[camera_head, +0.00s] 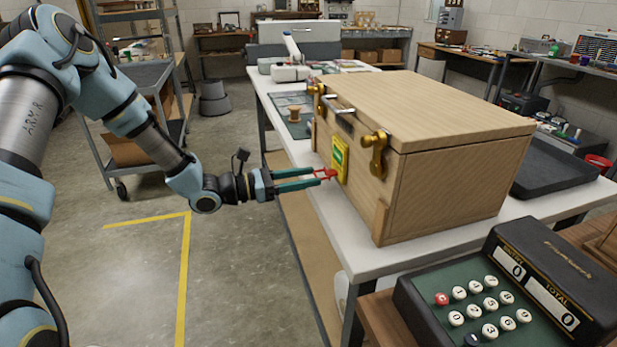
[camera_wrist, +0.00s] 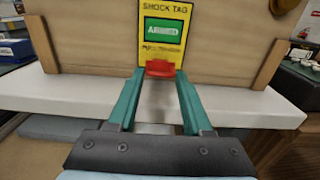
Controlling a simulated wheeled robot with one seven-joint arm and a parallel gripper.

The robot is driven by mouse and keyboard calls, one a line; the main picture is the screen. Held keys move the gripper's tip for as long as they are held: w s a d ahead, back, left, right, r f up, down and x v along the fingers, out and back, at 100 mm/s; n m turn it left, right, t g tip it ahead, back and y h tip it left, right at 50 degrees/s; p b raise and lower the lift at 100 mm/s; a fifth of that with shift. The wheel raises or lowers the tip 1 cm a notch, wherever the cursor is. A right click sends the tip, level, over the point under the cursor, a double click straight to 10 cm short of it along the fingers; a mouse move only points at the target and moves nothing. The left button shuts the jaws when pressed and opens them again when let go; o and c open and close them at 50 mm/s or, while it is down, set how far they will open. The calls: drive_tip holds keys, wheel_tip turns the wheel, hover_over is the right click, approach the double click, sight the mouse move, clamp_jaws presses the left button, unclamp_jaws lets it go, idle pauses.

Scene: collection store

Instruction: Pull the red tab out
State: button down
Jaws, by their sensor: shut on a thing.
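The red tab (camera_head: 324,174) sticks out at the lower edge of a yellow shock tag on the front of a wooden crate. It also shows in the wrist view (camera_wrist: 160,68), just below the tag's green window. The yellow shock tag (camera_head: 340,159) reads "SHOCK TAG" and "ARMED" in the wrist view (camera_wrist: 166,20). My gripper (camera_head: 324,177) has its green fingers shut on the red tab, one on each side of it, in front of the tag. The tab still meets the tag's lower edge.
The wooden crate (camera_head: 450,108) stands on a white table (camera_head: 365,258), with brass latches (camera_head: 376,153) on its front. A dark keypad machine (camera_head: 500,300) stands at the lower right. A dark tray (camera_head: 555,170) lies behind the crate. The floor to the left is open, near a grey cart (camera_head: 140,75).

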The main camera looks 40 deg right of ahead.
drive_tip(key=c, duration=0.5)
unclamp_jaws()
drive_tip(key=shift+s+a, duration=0.15)
drive_tip(key=shift+a, duration=0.05)
drive_tip(key=b+v, duration=0.3)
drive_tip(key=v, duration=0.7)
drive_tip(key=shift+a, duration=0.4)
drive_tip(key=s+a+f+m+y, duration=0.2)
drive_tip(key=s+a+m+y, duration=0.2)
drive_tip(key=a+m+y, duration=0.4)
drive_tip(key=w+a+r+m+t+y, duration=0.1)
drive_tip(key=a+m+t+y, duration=0.1)
drive_tip(key=a, duration=0.7)
drive_tip(key=w+a+r+m+t+y, duration=0.1)
drive_tip(key=a+r+m+t+y, duration=0.1)
drive_tip(key=a, duration=0.7)
drive_tip(key=w+a+r+m+t+y, duration=0.1)
drive_tip(key=a+m+t+y, duration=0.2)
drive_tip(key=a, duration=0.6)
drive_tip(key=shift+w+a+r+t+y, duration=0.15)
drive_tip(key=shift+r+t+y, duration=0.3)
drive_tip(key=shift+y, duration=0.35)
